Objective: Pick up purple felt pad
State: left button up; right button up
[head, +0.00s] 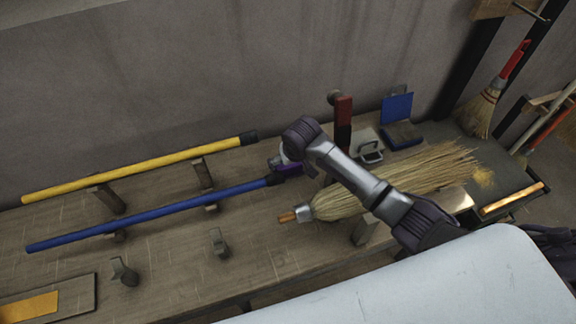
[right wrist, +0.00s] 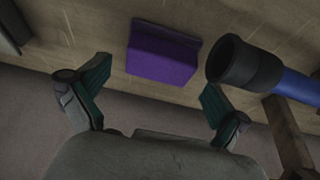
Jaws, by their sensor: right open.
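The purple felt pad (right wrist: 162,55) lies on the wooden bench, beyond my fingertips and between them in the right wrist view. In the head view only part of the pad (head: 291,171) shows, beside the black end of the blue pole; my right arm hides the rest. My right gripper (right wrist: 155,74) is open, with its two green-faced fingers spread and nothing between them. In the head view my right arm comes in from the right and its gripper is mostly hidden behind the wrist. My left gripper is in neither view.
The blue pole (head: 150,215) lies on wooden rests close to the pad; its black end (right wrist: 235,62) is near the right finger. A yellow pole (head: 140,170) lies behind it. A straw broom head (head: 405,182), a red-handled tool (head: 343,118) and a blue pad (head: 397,107) are to the right.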

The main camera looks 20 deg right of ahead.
jog(key=shift+x, duration=1.95)
jog(key=shift+r, duration=0.15)
jog(key=c, duration=1)
notch_tip(320, 180, up, 10)
jog(key=shift+b, duration=0.45)
jog(key=o, duration=0.5)
jog(key=c, duration=0.4)
